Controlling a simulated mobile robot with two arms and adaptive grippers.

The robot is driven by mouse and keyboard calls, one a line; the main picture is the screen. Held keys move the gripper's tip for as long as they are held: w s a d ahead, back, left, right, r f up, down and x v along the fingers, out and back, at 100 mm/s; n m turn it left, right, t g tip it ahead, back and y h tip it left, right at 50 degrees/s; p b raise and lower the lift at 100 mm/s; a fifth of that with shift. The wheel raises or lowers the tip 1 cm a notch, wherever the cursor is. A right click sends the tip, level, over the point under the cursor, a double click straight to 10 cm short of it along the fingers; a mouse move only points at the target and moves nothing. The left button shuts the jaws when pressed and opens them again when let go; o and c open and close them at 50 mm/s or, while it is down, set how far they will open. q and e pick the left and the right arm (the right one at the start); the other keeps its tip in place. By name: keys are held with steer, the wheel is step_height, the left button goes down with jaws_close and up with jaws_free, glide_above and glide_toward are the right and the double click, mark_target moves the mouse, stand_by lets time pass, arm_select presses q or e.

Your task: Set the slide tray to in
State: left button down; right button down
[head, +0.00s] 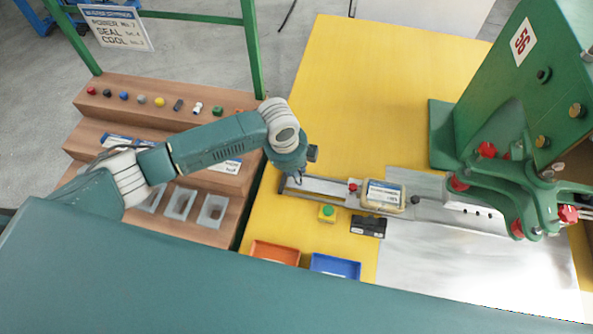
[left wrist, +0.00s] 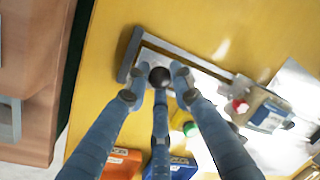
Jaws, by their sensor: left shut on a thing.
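The slide tray (head: 330,188) is a flat metal plate in a dark-edged rail on the yellow table, left of the green press. Its left end also shows in the left wrist view (left wrist: 199,70). A dark round knob (left wrist: 160,76) stands on that end. My left gripper (left wrist: 160,84) is shut on the knob, its three fingers around it. In the head view my left gripper (head: 298,177) is over the left end, its fingers mostly hidden by the wrist. A labelled box-like piece (head: 383,195) sits farther right along the rail. My right gripper is not in view.
The green press (head: 520,90) with red knobs stands at the right. A green button on a yellow box (head: 327,213), a black block (head: 368,226), an orange tray (head: 275,253) and a blue tray (head: 335,266) are in front of the rail. The table behind the rail is clear.

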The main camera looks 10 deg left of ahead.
mark_target(358, 190)
arm_select(q)
steer(key=d, duration=1.7)
steer(key=shift+d+b, duration=0.3)
steer(key=shift+b, duration=0.1)
steer(key=c, duration=1.5)
jaws_free()
steer(key=shift+a, duration=0.1)
steer(key=r, duration=0.4)
steer(key=s+r, duration=0.1)
steer(key=r, duration=0.3)
steer(key=s+a+r, duration=0.1)
steer(key=r, duration=0.3)
steer(key=shift+a, duration=0.1)
